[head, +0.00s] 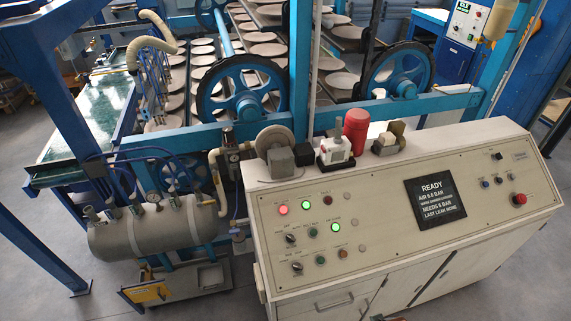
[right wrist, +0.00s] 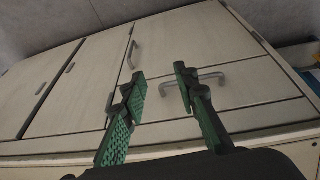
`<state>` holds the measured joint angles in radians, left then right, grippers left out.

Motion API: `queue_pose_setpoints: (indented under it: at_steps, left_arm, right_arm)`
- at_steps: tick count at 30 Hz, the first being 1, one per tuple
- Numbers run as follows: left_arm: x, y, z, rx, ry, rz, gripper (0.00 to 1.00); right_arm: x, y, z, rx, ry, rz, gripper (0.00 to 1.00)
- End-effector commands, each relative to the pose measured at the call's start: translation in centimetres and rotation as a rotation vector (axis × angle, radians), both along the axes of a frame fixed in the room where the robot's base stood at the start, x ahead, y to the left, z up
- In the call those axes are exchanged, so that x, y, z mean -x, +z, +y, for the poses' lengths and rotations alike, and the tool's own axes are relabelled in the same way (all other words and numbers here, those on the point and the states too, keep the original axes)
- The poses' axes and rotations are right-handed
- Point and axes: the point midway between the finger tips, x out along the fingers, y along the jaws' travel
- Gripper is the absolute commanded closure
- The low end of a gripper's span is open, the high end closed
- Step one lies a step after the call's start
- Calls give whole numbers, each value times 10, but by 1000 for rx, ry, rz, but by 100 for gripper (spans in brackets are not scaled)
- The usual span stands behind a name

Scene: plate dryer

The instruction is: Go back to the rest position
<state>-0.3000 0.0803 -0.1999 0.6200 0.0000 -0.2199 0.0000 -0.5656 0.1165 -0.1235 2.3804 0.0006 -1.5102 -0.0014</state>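My right gripper (right wrist: 160,80) is open and empty in the right wrist view, its two green-padded fingers spread apart. Behind the fingers is the cream cabinet front of the control console (right wrist: 75,85), with a drawer handle (right wrist: 207,78) close to the right finger in the picture. I cannot tell the distance between them. In the head view only a small tip of what may be this gripper shows at the bottom edge. My left gripper is in neither view.
The control console (head: 375,228) fills the right front, with a black READY display (head: 435,199) and a red knob (head: 519,199). A grey tank (head: 152,230) stands left of it. The blue plate dryer rack (head: 245,88) is behind. Grey floor (head: 45,290) is clear at lower left.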

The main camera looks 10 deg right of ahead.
Motion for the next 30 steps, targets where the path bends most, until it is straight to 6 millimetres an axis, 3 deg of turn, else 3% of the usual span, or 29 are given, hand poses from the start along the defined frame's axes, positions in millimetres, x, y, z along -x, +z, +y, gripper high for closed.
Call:
queue_pose_setpoints:
  at_steps: [11,14,17,24,30]
  left_arm:
    - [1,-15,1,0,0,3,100]
    - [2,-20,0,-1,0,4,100]
    - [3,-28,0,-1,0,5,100]
    - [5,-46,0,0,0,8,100]
    - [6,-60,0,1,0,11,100]
  right_arm:
    - [-10,-119,4,-11,16,44,72]
    - [-7,-169,6,-15,23,61,72]
    - [4,-231,9,-20,33,84,72]
    - [60,-370,15,-28,58,141,72]
    - [133,-458,16,-33,81,188,72]
